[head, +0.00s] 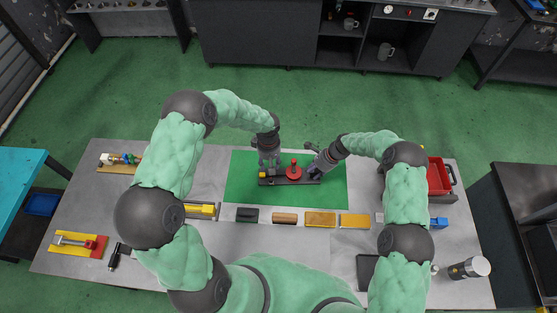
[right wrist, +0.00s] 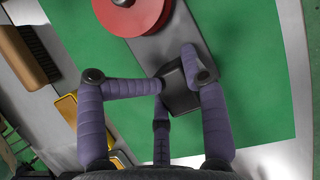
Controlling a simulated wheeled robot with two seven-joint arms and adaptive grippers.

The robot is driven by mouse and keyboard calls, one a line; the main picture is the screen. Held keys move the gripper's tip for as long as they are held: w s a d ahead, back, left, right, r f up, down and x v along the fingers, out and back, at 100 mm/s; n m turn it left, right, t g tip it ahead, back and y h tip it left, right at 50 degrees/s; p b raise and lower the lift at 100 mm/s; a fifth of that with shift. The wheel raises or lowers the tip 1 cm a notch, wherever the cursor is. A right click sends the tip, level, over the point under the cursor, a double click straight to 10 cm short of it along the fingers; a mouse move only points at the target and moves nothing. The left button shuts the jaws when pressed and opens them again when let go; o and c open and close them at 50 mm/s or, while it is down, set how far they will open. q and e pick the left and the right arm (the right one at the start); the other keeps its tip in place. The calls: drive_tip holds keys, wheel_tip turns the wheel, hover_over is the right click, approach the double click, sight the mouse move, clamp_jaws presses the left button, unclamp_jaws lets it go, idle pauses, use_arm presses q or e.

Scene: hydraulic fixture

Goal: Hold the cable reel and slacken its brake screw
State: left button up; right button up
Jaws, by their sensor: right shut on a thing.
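The cable reel is a red disc (head: 293,173) on a dark base plate (head: 307,181) on the green mat; part of the red reel (right wrist: 135,14) also shows at the top of the right wrist view. My right gripper (head: 317,170) is at the plate's right end, shut on a dark block-like part (right wrist: 179,96) beside the reel. I cannot tell whether this part is the brake screw. My left gripper (head: 268,165) points down at the plate's left end, near a small yellow part (head: 262,175). Whether its fingers are closed or touching anything is unclear.
A row of items lies in front of the mat (head: 235,190): a black block (head: 247,215), a brown brush (head: 284,218) and yellow trays (head: 320,219). A red bin (head: 439,177) stands right, with a dark flask (head: 469,268) nearer. The mat behind the reel is mostly clear.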

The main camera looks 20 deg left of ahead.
drive_tip(key=shift+f, duration=0.15)
drive_tip(key=o, duration=1.7)
drive_tip(key=shift+d, duration=0.1)
drive_tip(key=shift+c, duration=0.2)
drive_tip(key=shift+w, duration=0.1)
drive_tip(key=shift+w+d+r, duration=0.1)
drive_tip(key=shift+d+r, duration=0.05)
drive_tip(key=shift+r, duration=0.4)
drive_tip(key=v, duration=1.1)
